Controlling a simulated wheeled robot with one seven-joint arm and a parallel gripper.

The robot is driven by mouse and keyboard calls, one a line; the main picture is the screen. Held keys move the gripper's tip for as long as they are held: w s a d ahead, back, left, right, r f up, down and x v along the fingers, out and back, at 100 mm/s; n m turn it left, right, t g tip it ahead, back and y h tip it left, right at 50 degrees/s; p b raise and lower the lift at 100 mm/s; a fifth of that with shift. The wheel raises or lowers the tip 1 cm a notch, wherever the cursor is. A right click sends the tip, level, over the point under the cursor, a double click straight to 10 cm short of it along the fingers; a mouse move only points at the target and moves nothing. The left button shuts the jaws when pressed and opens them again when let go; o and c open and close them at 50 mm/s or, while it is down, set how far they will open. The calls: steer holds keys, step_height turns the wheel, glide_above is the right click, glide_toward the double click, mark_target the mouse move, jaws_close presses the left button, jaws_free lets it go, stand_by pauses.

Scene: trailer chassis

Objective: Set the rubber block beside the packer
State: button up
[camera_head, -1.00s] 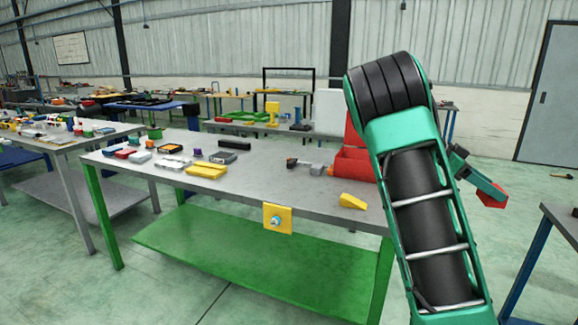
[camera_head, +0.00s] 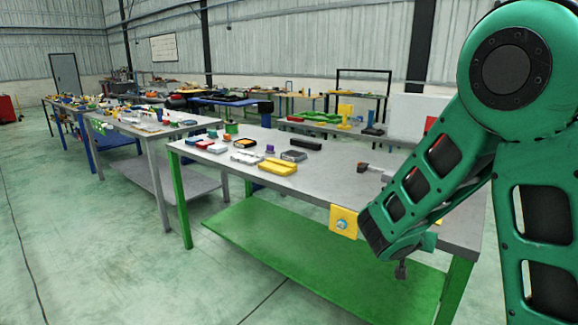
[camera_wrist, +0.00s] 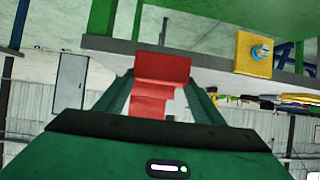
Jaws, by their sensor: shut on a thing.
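In the wrist view my gripper (camera_wrist: 160,84) is shut on a red stepped block (camera_wrist: 162,68), held between its two green fingers. It may be the rubber block; its material cannot be told. In the head view my arm hides the block, and the gripper's fingers cannot be made out. I cannot tell which thing is the packer. A black block (camera_head: 306,143) and a yellow stepped piece (camera_head: 277,167) lie on the grey workbench (camera_head: 330,182). The yellow wedge on the bench's right part is almost wholly hidden behind my arm.
A yellow plate with a bolt (camera_head: 343,222) is on the bench's front edge. Several small parts lie on its left half. A green shelf (camera_head: 330,255) is below. The middle of the bench top is mostly clear. Another bench (camera_head: 150,128) stands at left.

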steer(key=w+a+f+n+t+y, duration=0.1)
steer(key=w+a+f+n+y, duration=0.2)
steer(key=a, duration=0.4)
steer(key=shift+w+a+f+n+t+y, duration=0.3)
steer(key=shift+w+n+t+y, duration=0.1)
steer(key=shift+w+n, duration=0.15)
